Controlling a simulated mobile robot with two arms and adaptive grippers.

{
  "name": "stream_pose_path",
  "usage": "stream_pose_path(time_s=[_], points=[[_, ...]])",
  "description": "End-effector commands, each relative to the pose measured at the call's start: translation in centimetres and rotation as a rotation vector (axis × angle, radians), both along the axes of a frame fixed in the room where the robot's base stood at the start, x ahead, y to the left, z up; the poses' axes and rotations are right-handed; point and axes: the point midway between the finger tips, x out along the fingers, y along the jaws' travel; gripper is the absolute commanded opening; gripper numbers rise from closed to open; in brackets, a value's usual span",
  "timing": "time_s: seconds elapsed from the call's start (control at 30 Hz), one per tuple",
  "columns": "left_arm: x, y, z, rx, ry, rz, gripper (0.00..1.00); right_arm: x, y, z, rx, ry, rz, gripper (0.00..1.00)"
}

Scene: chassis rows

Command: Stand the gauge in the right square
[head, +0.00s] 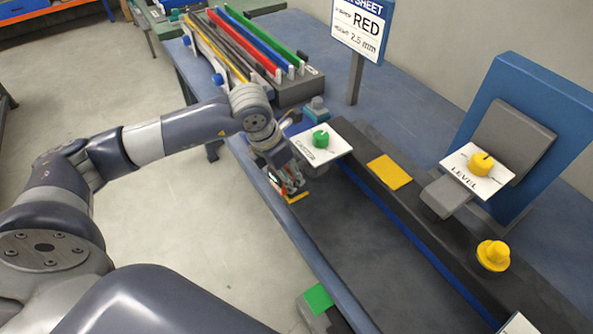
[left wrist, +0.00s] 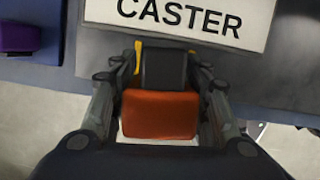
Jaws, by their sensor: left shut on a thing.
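My left gripper (head: 286,184) is shut on the gauge, an orange and black block with a thin yellow piece. In the left wrist view the gauge (left wrist: 160,114) sits between the fingers of the gripper (left wrist: 160,88). In the head view the fingers hide most of it, and only its yellow piece (head: 298,197) shows clearly. The gripper is at the front edge of the bench, just below the CASTER card. A yellow square (head: 390,172) lies bare on the dark rail. A green square (head: 318,298) lies on a grey block near the front edge. My right gripper is out of view.
The white CASTER card (head: 322,155) bears a green knob. A LEVEL card (head: 477,182) with a yellow knob leans at the right. A yellow knob (head: 493,255) stands on the rail. A sign (head: 360,28) reads RED, 2.5 mm. Coloured bars (head: 262,50) lie in a rack behind.

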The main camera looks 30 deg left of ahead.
Motion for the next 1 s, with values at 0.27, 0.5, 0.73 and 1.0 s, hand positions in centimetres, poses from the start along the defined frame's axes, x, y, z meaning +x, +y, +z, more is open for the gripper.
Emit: stream_pose_path(time_s=[0.27, 0.5, 0.73, 1.0], points=[[2.4, -1.6, -1.6, -0.003, -0.001, -0.002, 0.13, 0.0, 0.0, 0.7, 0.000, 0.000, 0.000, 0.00], [2.5, -1.6, -1.7, -0.002, -0.002, -0.001, 0.13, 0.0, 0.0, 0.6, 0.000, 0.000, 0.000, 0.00], [2.4, -1.5, -2.1, -0.002, 0.000, -0.002, 0.54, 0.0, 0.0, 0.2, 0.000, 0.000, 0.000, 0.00], [2.4, -1.5, -2.1, -0.002, 0.000, -0.002, 0.63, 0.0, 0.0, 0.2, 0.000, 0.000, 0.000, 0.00]])
